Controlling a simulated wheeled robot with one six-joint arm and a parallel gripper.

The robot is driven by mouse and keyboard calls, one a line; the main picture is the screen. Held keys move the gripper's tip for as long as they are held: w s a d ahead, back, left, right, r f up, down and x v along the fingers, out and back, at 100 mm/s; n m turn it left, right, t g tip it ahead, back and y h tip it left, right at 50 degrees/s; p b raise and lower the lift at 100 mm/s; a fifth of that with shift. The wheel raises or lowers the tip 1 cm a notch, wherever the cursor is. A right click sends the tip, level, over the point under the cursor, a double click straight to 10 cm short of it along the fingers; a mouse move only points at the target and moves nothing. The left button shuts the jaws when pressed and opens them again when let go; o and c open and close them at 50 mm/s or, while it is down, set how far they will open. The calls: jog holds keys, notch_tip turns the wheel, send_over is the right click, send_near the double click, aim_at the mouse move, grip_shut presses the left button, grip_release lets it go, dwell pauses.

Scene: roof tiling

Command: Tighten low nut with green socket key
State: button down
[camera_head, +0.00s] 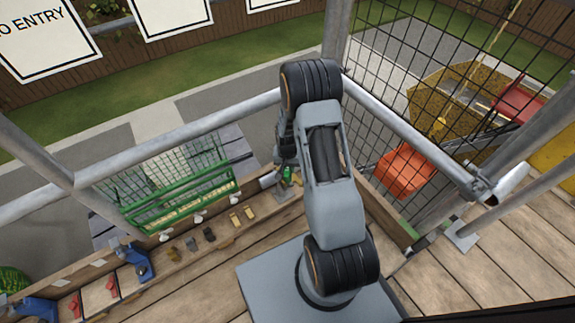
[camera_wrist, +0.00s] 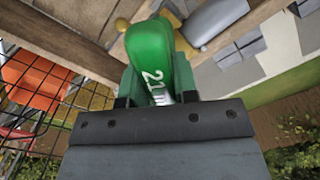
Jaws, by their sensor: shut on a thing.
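My gripper (camera_wrist: 156,98) is shut on the green socket key (camera_wrist: 150,48), which carries a white number beginning with 21. In the head view a small bit of the green key (camera_head: 288,174) shows at the end of my arm, beside the toe board; my gripper is mostly hidden there by the arm. In the wrist view the far end of the key points towards a grey metal tube (camera_wrist: 215,18) and yellowish fittings. I cannot make out the low nut, or whether the key touches it.
A green wire rack (camera_head: 170,185) hangs left of my arm. Small metal and yellow pieces (camera_head: 242,216) and blue clamps (camera_head: 137,262) lie along the wooden ledge. Scaffold rails and black mesh (camera_head: 440,90) enclose the area; an orange bucket (camera_head: 405,171) is beyond.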

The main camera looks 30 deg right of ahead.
jog(key=shift+w+d+r+p, duration=0.1)
jog(key=shift+d+r+p, duration=0.1)
jog(key=shift+r+p, duration=1.55)
jog(key=shift+r, duration=0.85)
